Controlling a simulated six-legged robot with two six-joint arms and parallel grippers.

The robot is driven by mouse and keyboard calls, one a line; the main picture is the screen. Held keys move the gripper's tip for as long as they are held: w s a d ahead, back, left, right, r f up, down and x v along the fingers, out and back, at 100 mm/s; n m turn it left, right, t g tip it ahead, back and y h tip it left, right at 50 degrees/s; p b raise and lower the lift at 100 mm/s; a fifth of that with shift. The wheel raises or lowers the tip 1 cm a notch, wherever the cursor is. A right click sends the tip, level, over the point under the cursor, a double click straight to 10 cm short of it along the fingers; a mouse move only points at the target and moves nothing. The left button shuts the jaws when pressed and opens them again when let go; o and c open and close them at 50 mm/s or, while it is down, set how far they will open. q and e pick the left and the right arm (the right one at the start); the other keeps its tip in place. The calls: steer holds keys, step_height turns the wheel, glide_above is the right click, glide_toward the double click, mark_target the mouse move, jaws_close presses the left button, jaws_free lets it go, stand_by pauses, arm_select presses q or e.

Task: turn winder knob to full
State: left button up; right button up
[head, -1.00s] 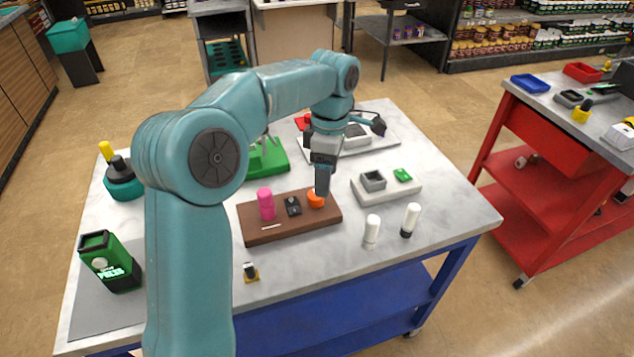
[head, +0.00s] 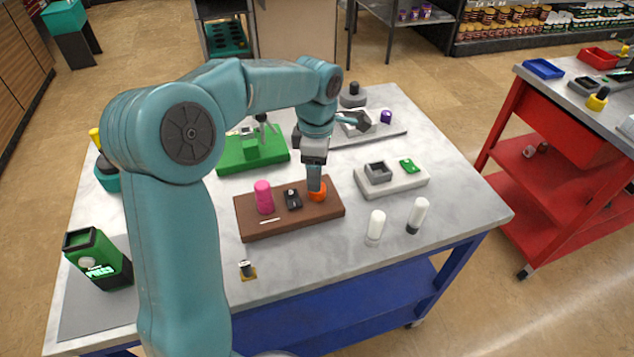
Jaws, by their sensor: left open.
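An orange knob (head: 318,195) sits at the right end of a brown board (head: 285,224) on the table. A pink spool-like post (head: 264,198) and a small black part (head: 293,200) stand on the same board, left of the knob. My left gripper (head: 316,188) points straight down at the knob, with its open fingers at the knob's top. The fingers partly hide the knob, so I cannot tell whether they touch it or how far it is turned. My right gripper is not in view.
A grey block with a green part (head: 409,166) lies right of the board. Two white-capped cylinders (head: 376,226) (head: 418,215) stand in front of it. A green fixture (head: 235,162) is behind the board. A green box (head: 98,262) stands at the left front.

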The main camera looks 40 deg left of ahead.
mark_target(320, 195)
arm_select(q)
steer(key=f, duration=0.5)
steer(key=shift+w+a+f, duration=0.1)
steer(key=shift+w+a, duration=0.1)
steer(key=shift+s+d, duration=0.1)
steer(key=shift+s, duration=0.05)
steer(key=shift+f, duration=0.1)
steer(key=shift+c, duration=0.3)
steer(key=c, duration=1)
